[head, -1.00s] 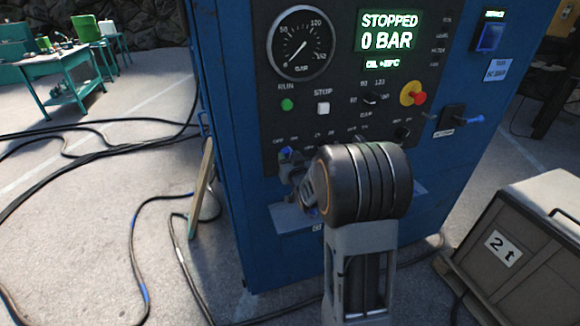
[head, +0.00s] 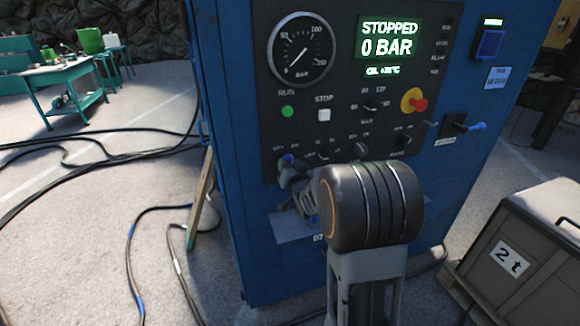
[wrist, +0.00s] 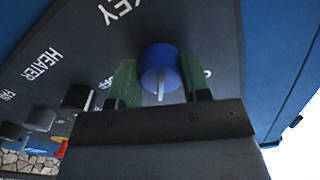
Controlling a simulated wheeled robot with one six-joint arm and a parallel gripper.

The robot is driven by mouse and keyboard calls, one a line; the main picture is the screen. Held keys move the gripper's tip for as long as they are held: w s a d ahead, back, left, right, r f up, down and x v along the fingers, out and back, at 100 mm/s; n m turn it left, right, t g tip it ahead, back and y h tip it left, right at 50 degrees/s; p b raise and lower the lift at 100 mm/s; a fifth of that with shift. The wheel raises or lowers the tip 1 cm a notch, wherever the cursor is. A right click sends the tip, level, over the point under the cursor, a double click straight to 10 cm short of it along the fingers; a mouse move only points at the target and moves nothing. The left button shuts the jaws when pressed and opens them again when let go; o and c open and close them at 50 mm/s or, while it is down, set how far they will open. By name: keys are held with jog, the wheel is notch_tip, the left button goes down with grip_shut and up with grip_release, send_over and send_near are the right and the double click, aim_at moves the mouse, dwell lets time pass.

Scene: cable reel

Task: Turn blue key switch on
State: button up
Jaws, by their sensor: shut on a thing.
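The blue key switch (head: 287,159) is at the lower left of the dark control panel, partly hidden by my gripper in the head view. In the wrist view the round blue knob (wrist: 160,68) sits between my two green finger pads, with a pale pointer mark running toward the gripper body. My gripper (wrist: 159,82) is shut on the knob, one finger on each side. The lettering KEY shows above it; the position labels beside it are partly covered by the fingers. In the head view my gripper (head: 289,170) reaches the panel from the front.
The display (head: 389,38) reads STOPPED, 0 BAR. A green run button (head: 287,111), a white stop button (head: 324,115), several black knobs and a red emergency button (head: 419,104) share the panel. A crate (head: 520,245) stands at right; hoses (head: 134,240) lie on the floor at left.

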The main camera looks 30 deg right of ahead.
jog(key=o, duration=0.9)
jog(key=shift+s, duration=0.1)
jog(key=s+b, duration=0.2)
jog(key=s, duration=0.2)
jog(key=s+a+b, duration=0.1)
jog(key=s+b, duration=0.2)
jog(key=s, duration=0.2)
jog(key=s+a+b, duration=0.1)
jog(key=s+b, duration=0.1)
jog(key=s, duration=0.2)
jog(key=shift+s+f+b, duration=0.1)
jog(key=shift+s+b, duration=0.1)
jog(key=shift+b, duration=0.2)
